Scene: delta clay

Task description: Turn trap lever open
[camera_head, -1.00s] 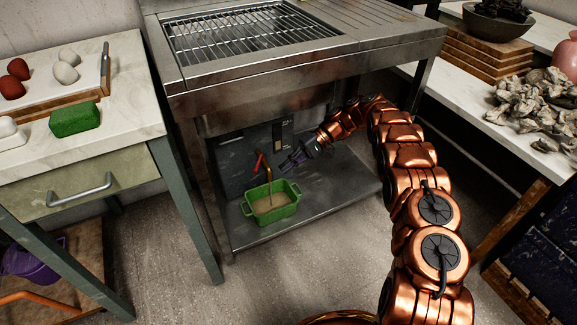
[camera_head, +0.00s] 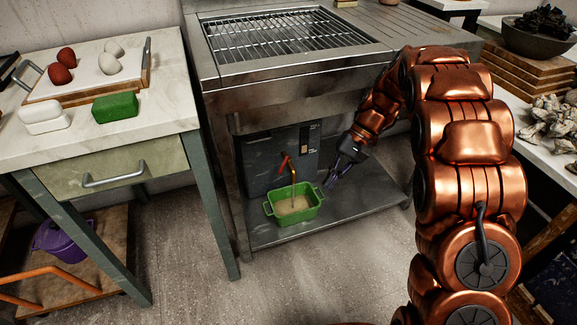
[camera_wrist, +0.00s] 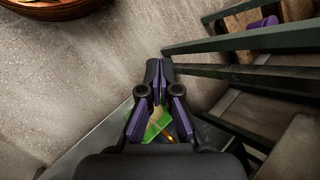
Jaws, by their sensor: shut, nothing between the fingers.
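The trap lever (camera_head: 285,162) is a small red lever on the dark panel under the grill, tilted in the head view. A copper-coloured pipe (camera_head: 294,188) comes down below it into a green tub (camera_head: 301,219) holding pale contents. My gripper (camera_head: 332,184) is shut and empty, to the right of the lever and slightly lower, with a gap between them. Its fingers point down and left. In the wrist view, my gripper (camera_wrist: 158,68) partly hides the green tub (camera_wrist: 158,126). The lever cannot be made out clearly there.
The steel grill (camera_head: 275,40) overhangs the lower shelf (camera_head: 375,190), whose right part is clear. A table leg (camera_head: 208,205) stands left of the shelf. A counter (camera_head: 165,120) with a green block (camera_head: 115,107) is at the left. The floor in front is free.

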